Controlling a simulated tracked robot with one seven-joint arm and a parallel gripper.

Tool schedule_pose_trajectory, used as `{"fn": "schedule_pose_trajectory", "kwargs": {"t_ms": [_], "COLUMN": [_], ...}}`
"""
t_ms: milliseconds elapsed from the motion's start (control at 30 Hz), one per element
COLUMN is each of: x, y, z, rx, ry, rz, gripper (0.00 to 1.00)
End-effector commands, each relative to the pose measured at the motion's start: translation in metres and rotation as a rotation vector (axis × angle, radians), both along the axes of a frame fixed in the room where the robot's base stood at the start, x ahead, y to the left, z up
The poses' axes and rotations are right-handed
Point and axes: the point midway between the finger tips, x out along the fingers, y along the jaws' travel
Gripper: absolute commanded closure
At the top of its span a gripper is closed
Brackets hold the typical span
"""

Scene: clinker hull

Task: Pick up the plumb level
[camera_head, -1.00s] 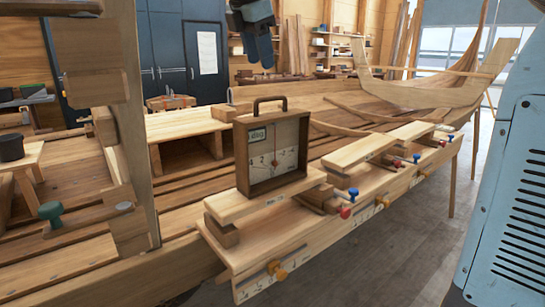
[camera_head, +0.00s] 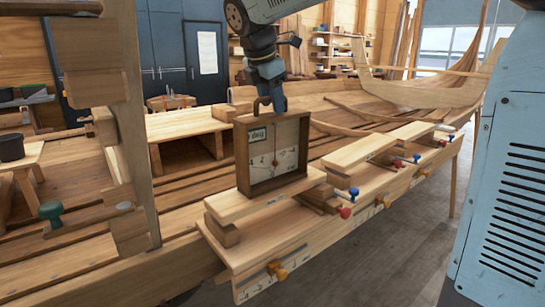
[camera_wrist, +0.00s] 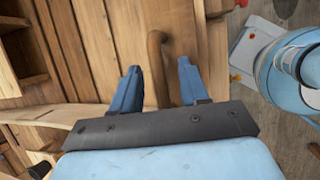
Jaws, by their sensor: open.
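The plumb level (camera_head: 273,155) is a square wooden box frame with a pale printed face. It stands upright on a plank (camera_head: 250,201) along the hull's side. My gripper (camera_head: 270,103) is directly above it, pointing down at its top handle, which the fingers mostly hide in the head view. In the wrist view the brown curved handle (camera_wrist: 155,45) lies between the two blue fingers of my gripper (camera_wrist: 160,70). The fingers are apart, with a visible gap on both sides of the handle.
A wooden post (camera_head: 137,120) rises left of the level. Further planks (camera_head: 360,151) and clamps with red and blue knobs (camera_head: 345,212) lie to its right. A low wooden bench (camera_head: 185,126) stands behind it. The floor at lower right is clear.

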Motion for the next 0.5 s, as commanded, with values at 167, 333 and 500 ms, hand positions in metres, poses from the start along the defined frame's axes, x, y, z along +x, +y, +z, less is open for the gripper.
{"fn": "schedule_pose_trajectory", "kwargs": {"t_ms": [167, 333, 500], "x": [0.0014, 0.0014, 0.0013], "y": [-0.002, -0.0018, -0.0016], "z": [-0.0036, -0.0033, -0.0032], "rx": [0.0, 0.0, 0.0], "ry": [0.0, 0.0, -0.001], "rz": [-0.001, -0.001, -0.001], "gripper": [0.56, 0.6, 0.77]}}
